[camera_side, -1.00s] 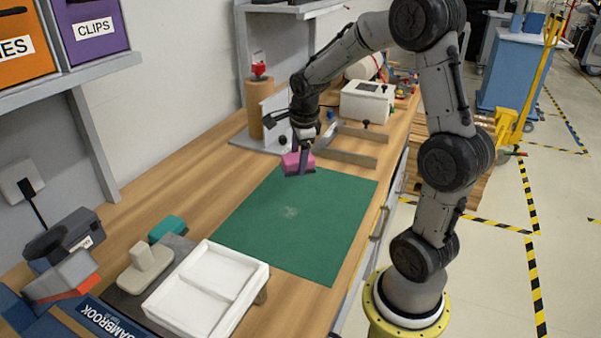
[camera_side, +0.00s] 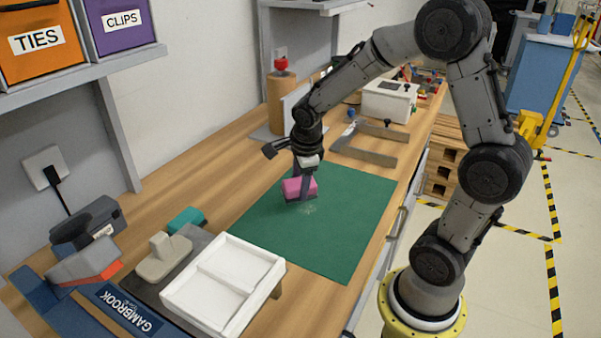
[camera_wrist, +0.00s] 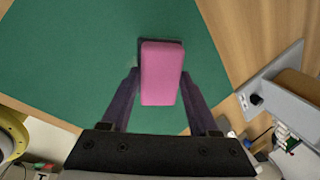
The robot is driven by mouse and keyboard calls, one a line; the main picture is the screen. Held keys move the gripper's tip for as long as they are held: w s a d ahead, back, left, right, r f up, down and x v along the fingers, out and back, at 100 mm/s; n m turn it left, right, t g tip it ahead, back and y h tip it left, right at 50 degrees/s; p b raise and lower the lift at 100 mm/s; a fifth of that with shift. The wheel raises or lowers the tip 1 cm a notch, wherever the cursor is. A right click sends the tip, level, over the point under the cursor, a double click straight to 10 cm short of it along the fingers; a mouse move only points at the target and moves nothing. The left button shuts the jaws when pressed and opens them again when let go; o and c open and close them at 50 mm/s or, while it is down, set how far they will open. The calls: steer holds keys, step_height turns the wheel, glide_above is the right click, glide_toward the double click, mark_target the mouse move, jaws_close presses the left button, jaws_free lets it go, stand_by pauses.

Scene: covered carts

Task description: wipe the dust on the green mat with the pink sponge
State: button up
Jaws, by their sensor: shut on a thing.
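The green mat (camera_side: 345,220) lies flat on the wooden bench. A pale patch of dust (camera_side: 308,210) shows on it, just in front of the sponge in the side view. My gripper (camera_side: 304,190) points down over the mat, shut on the pink sponge (camera_side: 297,187). The sponge is low over the mat; I cannot tell whether it touches. In the wrist view the sponge (camera_wrist: 161,72) sits between the two fingers of my gripper (camera_wrist: 160,80), with green mat (camera_wrist: 70,60) around it. I see no dust in the wrist view.
A white divided tray (camera_side: 225,282) stands in front of the mat, beside a beige block (camera_side: 165,257) and a teal block (camera_side: 186,219). A grey angled bracket (camera_side: 365,155) and a white box (camera_side: 390,102) lie behind it. Shelf bins hang at upper left.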

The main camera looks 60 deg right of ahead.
mark_target(309, 197)
step_height(309, 197, down, 4)
steer(key=shift+r, duration=0.25)
steer(key=shift+s+f, duration=0.15)
steer(key=shift+s, duration=2)
jaws_close()
steer(key=shift+w, duration=2.1)
steer(key=shift+w+r, duration=0.1)
steer(key=shift+r, duration=3.8)
